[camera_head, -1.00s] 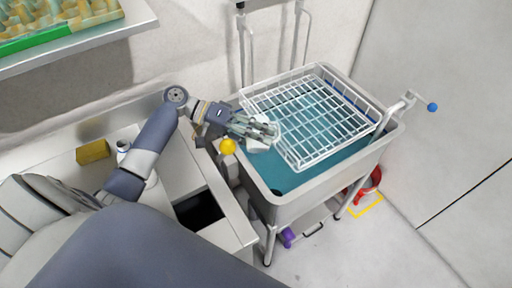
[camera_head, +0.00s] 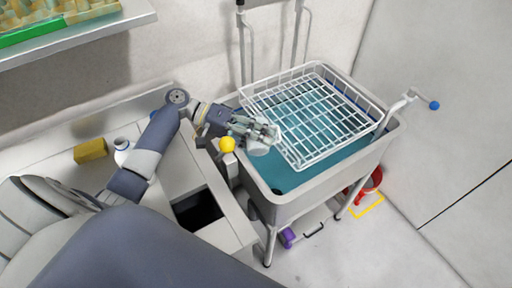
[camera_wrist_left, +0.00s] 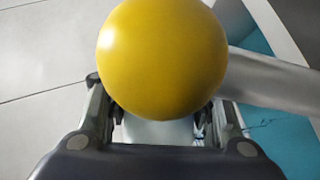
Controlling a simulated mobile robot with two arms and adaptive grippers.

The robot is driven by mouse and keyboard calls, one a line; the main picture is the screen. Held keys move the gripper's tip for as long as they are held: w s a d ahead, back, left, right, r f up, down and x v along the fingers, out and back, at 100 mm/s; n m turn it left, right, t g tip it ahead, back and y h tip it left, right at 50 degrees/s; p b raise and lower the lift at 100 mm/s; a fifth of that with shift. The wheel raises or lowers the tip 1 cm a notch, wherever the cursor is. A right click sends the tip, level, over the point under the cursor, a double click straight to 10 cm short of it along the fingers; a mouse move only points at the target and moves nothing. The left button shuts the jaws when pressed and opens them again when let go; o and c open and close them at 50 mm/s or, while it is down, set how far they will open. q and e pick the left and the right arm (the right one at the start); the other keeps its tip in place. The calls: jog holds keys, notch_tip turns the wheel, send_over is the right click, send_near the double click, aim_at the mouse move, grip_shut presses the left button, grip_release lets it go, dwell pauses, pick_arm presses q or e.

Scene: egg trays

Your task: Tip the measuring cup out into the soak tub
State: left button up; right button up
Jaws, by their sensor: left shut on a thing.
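The soak tub (camera_head: 320,192) is a grey tub on legs with teal liquid inside, right of centre in the head view. My left gripper (camera_head: 264,133) is over the tub's left end, shut on the measuring cup (camera_head: 257,149), a small whitish cup. The cup seems tilted; its mouth and contents cannot be made out. In the left wrist view my gripper's fingers (camera_wrist_left: 160,118) reach past a large yellow ball that hides most of the grip; a white part of the cup (camera_wrist_left: 158,133) shows below it. My right gripper is not in view.
A white wire basket (camera_head: 283,150) covers much of the tub. A yellow ball knob (camera_head: 227,145) stands at the tub's left edge, close to my gripper. A crank with a blue knob (camera_head: 434,105) juts out right. A yellow block (camera_head: 90,151) lies on the left counter.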

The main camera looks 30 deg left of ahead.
pick_arm(q)
jog(key=shift+w+a+f+n+b, duration=0.1)
jog(key=shift+f+n+b, duration=0.1)
jog(key=shift+f+b, duration=0.4)
jog(key=shift+w+a+f+n+b, duration=0.1)
jog(key=shift+f+n+b, duration=0.1)
jog(key=shift+f+b, duration=0.35)
jog(key=shift+h, duration=0.3)
jog(key=shift+a+f+n+g+h, duration=0.1)
jog(key=shift+f+n+g+h, duration=0.25)
jog(key=shift+n, duration=0.25)
jog(key=shift+w+f, duration=0.1)
